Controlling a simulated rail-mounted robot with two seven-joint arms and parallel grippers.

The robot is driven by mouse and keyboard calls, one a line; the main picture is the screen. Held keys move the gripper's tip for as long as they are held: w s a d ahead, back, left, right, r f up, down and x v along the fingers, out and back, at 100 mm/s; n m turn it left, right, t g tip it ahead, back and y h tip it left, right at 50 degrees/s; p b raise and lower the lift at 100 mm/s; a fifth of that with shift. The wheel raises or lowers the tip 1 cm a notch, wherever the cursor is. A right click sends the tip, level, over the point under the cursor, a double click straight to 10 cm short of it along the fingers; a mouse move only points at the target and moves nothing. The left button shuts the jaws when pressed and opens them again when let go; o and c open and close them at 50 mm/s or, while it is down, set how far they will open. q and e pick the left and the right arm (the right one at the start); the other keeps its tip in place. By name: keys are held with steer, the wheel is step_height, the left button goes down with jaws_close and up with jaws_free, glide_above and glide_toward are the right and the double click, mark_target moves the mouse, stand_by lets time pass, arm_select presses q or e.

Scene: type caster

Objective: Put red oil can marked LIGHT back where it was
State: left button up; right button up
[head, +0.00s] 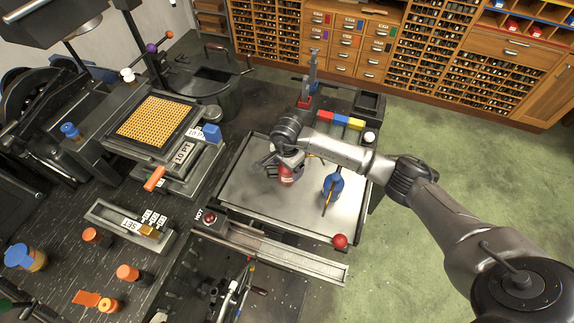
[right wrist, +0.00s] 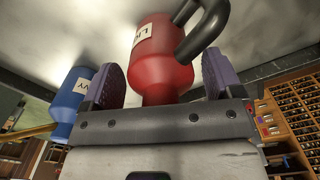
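The red oil can (head: 287,176) is over the pale metal plate (head: 240,190), mostly hidden by my right gripper (head: 279,160) in the head view. In the right wrist view the red can (right wrist: 160,60) sits between the two purple-padded fingers (right wrist: 160,85), with part of its white label and its black handle showing. Narrow gaps show between the fingers and the can, so the right gripper looks open around it. I cannot tell whether the can's base touches the plate. My left gripper is not in view.
A blue oil can (head: 333,184) stands close by, right of the red can; it also shows in the right wrist view (right wrist: 70,103). A red ball (head: 340,241) is at the plate's front right corner. Red, yellow and blue blocks (head: 340,120) line the back. The plate's left part is clear.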

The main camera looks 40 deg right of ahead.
steer(key=shift+o, duration=0.4)
steer(key=shift+r, duration=0.45)
step_height(320, 180, up, 10)
steer(key=shift+f, duration=0.15)
steer(key=shift+r, duration=0.9)
